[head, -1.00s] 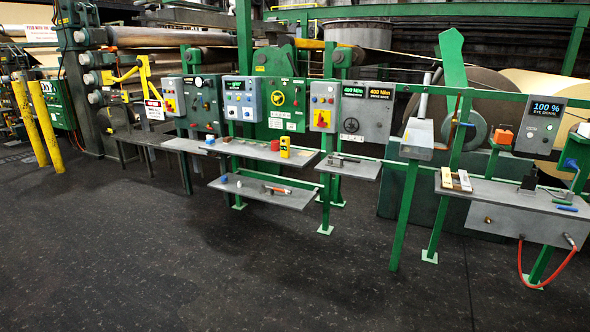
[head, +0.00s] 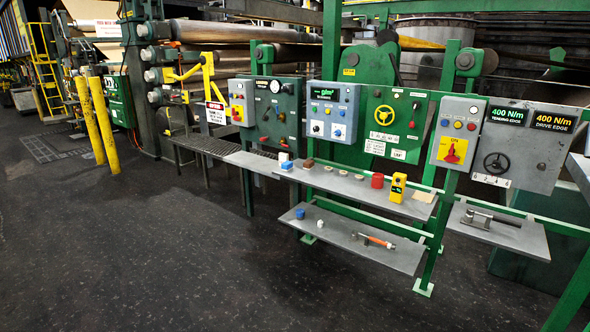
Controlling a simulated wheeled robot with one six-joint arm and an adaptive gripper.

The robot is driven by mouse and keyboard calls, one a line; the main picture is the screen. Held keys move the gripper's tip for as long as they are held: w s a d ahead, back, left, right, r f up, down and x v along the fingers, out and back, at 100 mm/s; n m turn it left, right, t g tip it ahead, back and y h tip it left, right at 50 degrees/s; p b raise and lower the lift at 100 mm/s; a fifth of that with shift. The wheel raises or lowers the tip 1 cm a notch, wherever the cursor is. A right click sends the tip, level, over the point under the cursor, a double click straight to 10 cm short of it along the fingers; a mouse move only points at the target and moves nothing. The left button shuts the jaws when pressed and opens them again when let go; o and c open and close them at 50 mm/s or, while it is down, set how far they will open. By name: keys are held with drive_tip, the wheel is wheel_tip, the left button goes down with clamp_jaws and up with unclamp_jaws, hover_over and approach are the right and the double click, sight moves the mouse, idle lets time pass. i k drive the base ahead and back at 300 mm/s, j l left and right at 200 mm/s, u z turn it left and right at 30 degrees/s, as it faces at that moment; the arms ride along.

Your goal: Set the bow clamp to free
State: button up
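I cannot read any label that marks the bow clamp. A small metal device with a dark lever (head: 492,217) lies on the right-hand shelf, the lever lying nearly flat. Above it, a grey panel (head: 528,145) carries a dark handwheel (head: 496,163) and two displays reading 400 N/m, for tending edge and drive edge. A green panel (head: 391,125) to the left has a yellow handwheel (head: 384,115) and a small red-tipped lever (head: 413,115). Its small labels are too small to read. My gripper is not in view.
A long grey shelf (head: 340,184) holds several small items, among them a red cylinder (head: 377,180) and a yellow device (head: 397,187). A lower shelf (head: 340,235) holds an orange-handled tool (head: 376,240). Two yellow posts (head: 103,122) stand left. The dark floor (head: 200,270) in front is clear.

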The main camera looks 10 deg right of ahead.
sight(412, 124)
drive_tip(key=i+z, duration=0.2)
drive_tip(key=i, duration=0.3)
drive_tip(key=i+j+z, duration=0.25)
drive_tip(key=i, duration=0.3)
drive_tip(key=i+j+z, duration=0.2)
drive_tip(key=i, duration=0.3)
drive_tip(key=i+j+z, duration=0.2)
drive_tip(key=i+j, duration=0.15)
drive_tip(key=i, duration=0.1)
